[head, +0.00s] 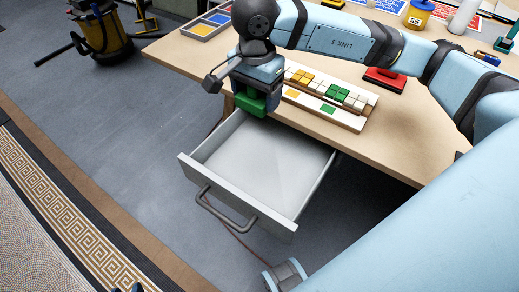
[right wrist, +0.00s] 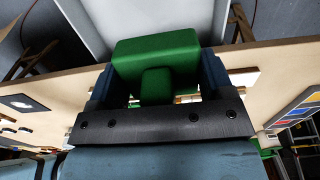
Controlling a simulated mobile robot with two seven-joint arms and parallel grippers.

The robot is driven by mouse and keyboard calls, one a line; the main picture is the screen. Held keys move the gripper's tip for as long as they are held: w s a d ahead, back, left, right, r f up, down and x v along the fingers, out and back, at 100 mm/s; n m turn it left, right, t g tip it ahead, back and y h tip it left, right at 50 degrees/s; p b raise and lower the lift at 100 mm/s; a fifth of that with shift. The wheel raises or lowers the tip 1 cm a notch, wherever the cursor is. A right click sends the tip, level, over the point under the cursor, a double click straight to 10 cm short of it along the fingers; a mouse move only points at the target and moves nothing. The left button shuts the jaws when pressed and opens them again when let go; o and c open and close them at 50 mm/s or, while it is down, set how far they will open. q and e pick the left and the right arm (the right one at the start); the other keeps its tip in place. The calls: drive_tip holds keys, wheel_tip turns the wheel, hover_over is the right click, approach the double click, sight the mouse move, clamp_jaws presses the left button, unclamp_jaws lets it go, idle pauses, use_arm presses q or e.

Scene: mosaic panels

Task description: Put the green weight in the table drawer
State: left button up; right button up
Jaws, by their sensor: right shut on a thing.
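The green weight (head: 252,104) is a blocky green piece with a smaller green knob, seen closely in the right wrist view (right wrist: 158,48). My right gripper (head: 258,92) is shut on it, with one finger on each side. It holds the weight at the table's front edge, by the back left of the drawer. The table drawer (head: 262,172) is pulled open, grey inside and empty, with a dark bar handle on its front.
On the wooden table (head: 405,130) lies a board (head: 350,122) with white, yellow and green tiles. A red weight (head: 385,80), a yellow container (head: 419,14) and a compartment tray (head: 207,25) stand farther back. Clear floor lies left of the drawer.

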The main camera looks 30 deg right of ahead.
sight(255, 162)
drive_tip(key=shift+s+a+f, duration=0.1)
drive_tip(key=shift+a+f, duration=0.15)
drive_tip(key=shift+a, duration=0.05)
drive_tip(key=shift+a+f, duration=0.1)
drive_tip(key=shift+f, duration=0.3)
wheel_tip(255, 162, down, 19)
drive_tip(key=shift+f+b, duration=0.1)
drive_tip(key=shift+b, duration=0.95)
drive_tip(key=shift+f, duration=0.15)
drive_tip(key=o, duration=1.3)
wheel_tip(255, 162, up, 12)
drive_tip(key=p, duration=0.1)
